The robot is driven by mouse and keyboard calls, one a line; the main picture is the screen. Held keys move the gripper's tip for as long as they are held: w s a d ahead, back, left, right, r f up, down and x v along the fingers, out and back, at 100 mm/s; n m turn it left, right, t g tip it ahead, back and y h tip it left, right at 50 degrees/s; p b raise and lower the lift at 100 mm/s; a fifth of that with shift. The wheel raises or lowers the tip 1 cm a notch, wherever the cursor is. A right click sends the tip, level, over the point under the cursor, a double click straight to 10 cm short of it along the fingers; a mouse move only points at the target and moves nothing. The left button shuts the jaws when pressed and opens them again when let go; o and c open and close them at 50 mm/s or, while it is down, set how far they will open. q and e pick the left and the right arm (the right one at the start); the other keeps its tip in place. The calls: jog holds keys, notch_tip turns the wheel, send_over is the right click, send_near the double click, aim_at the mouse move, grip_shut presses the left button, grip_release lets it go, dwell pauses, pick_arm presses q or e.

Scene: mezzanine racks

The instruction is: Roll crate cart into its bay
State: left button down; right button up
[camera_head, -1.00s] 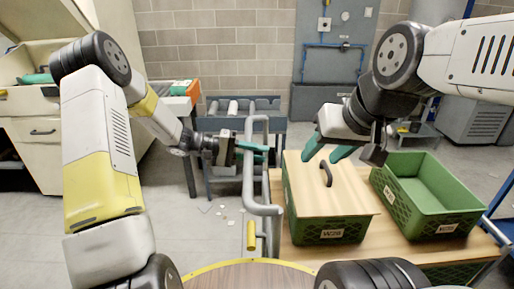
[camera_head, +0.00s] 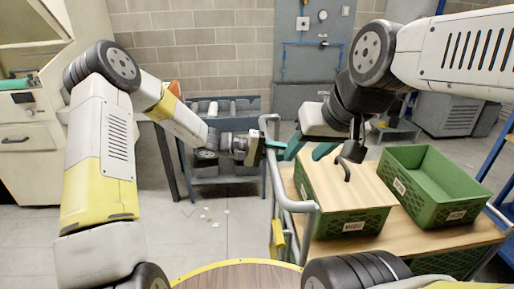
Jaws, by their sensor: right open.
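The crate cart (camera_head: 415,238) has a wooden deck and a grey tube handle (camera_head: 281,185) at its left end. A green crate (camera_head: 352,224) with a pale wooden lid and black lid handle stands on it, beside an open, empty-looking green crate (camera_head: 433,190). My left gripper (camera_head: 275,146) is at the upright of the cart handle, its teal fingers appearing closed around it, partly hidden by the tube. My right gripper (camera_head: 308,152) is open and empty, above the lid's far left part. I cannot make out a marked bay.
A grey cabinet (camera_head: 450,112) is at the back right, and a blue post (camera_head: 495,165) stands close to the cart's right side. A cream machine (camera_head: 40,130) is at left. The floor left of the cart is mostly clear, with small scraps.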

pick_arm(q)
jog(key=d+r, duration=0.1)
jog(key=d, duration=2.6)
jog(key=shift+d, duration=0.15)
jog(key=shift+r, duration=0.15)
jog(key=c, duration=1.3)
grip_release()
jog(key=shift+o, duration=0.7)
jog(key=shift+f, duration=0.25)
jog(key=shift+a, duration=0.2)
jog(key=v, duration=0.7)
jog(key=shift+a, duration=0.3)
